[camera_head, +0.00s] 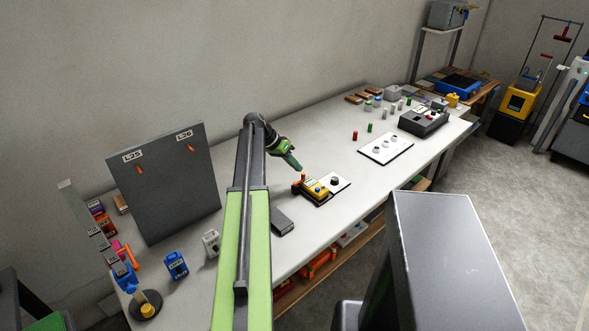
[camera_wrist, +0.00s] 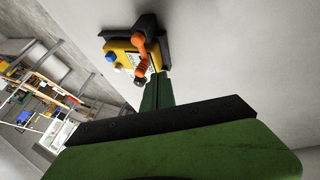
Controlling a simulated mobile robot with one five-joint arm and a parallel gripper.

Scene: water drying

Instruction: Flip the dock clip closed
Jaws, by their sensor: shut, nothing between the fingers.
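The yellow meter (camera_head: 317,189) sits in a dark dock (camera_head: 324,200) on the white table. An orange clip (camera_head: 303,177) stands up at the dock's left end. In the wrist view the orange clip (camera_wrist: 142,50) shows as a jointed piece beside the yellow meter (camera_wrist: 120,52), with part of the dark dock (camera_wrist: 165,42) behind it. I cannot tell how far the clip is turned. My gripper (camera_head: 299,167) is shut and empty, just above and behind the clip. In the wrist view its green fingertips (camera_wrist: 160,76) are close to the clip's lower end; contact is unclear.
A white plate (camera_head: 337,184) with a dark knob adjoins the dock. A dark grey block (camera_head: 282,222) lies in front, near my arm. A dark upright panel (camera_head: 165,180) stands at left. A white board (camera_head: 385,148) lies at right, with free table between.

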